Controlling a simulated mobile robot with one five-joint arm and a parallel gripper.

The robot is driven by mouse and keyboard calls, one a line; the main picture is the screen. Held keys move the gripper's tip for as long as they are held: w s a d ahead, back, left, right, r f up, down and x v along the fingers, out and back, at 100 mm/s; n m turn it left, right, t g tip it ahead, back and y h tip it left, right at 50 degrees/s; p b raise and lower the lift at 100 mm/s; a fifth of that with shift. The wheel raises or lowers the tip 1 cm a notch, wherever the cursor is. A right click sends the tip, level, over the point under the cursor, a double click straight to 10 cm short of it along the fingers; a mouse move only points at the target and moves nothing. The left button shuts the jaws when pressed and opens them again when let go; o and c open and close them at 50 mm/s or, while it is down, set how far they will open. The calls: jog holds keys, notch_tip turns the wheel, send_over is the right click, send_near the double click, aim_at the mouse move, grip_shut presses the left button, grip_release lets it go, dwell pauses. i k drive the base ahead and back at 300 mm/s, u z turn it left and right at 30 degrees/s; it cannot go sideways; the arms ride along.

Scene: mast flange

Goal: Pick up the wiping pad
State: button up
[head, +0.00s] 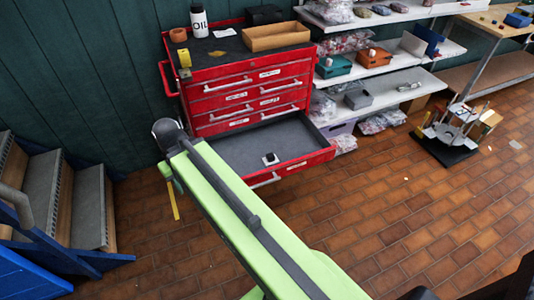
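I cannot clearly pick out the wiping pad. A small white block with a dark spot (270,159) lies in the open grey-lined drawer (235,150) of the red tool chest. On the chest's top lie a flat white piece (224,32) and a small yellow-brown flat piece (217,53). My green arm reaches up from the bottom to the left of the drawer. My gripper (173,195) is mostly hidden below the arm's dark end; a yellow strip hangs there. Its fingers cannot be made out.
The red chest (240,82) also carries an oil bottle (199,21), a brown roll (178,35) and an open cardboard tray (275,36). Loaded shelves (385,58) stand right. Blue-framed steps (45,195) stand left. A dark-based stand (447,148) is on the brick floor, mostly clear in front.

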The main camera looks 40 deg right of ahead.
aim_at(271, 159)
jog(key=i, duration=1.1)
jog(key=u, duration=0.05)
